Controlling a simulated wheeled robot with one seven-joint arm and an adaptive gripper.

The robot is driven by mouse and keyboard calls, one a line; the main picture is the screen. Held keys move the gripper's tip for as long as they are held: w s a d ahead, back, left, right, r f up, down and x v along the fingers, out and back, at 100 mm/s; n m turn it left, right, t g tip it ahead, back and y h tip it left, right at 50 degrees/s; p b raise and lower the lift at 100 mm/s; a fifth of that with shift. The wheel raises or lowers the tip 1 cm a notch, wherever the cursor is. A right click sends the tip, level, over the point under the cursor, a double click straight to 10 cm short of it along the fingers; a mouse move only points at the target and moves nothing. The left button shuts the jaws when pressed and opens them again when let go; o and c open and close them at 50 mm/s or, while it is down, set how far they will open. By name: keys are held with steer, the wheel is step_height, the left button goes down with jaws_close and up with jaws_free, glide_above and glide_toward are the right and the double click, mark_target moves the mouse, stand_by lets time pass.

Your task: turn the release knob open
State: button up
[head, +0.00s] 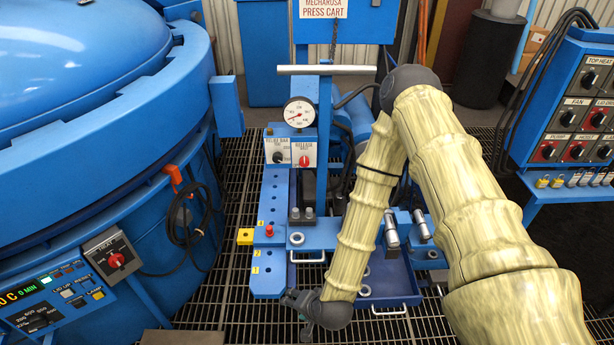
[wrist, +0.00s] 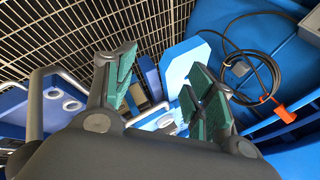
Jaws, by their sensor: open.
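The press cart's small white panel in the head view carries two knobs: a dark one (head: 279,157) on the left and a red release knob (head: 305,161) on the right, under a round gauge (head: 299,112). The small lettering is blurred. My gripper (head: 300,318) hangs low at the front of the cart, well below and apart from the knobs. In the wrist view my gripper (wrist: 160,90) shows two green-padded fingers spread wide with nothing held between them. The release knob cannot be made out in the wrist view.
A large blue furnace (head: 90,120) fills the left, with a cable and orange hook (head: 173,175) on its side. A blue tray (head: 385,285) with rings lies beside my forearm. A control box (head: 575,100) stands right.

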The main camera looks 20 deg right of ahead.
steer(key=w+r+m+t+b, duration=0.1)
steer(key=w+m+t+b, duration=0.3)
steer(key=w, duration=0.7)
steer(key=m+t+h+b, duration=0.7)
steer(key=m+b, duration=0.1)
steer(key=m, duration=0.8)
glide_toward(305, 164)
steer(key=p+x, duration=0.1)
steer(key=x, duration=0.8)
steer(key=shift+w, duration=0.3)
steer(key=shift+c, duration=0.5)
steer(key=c, duration=1)
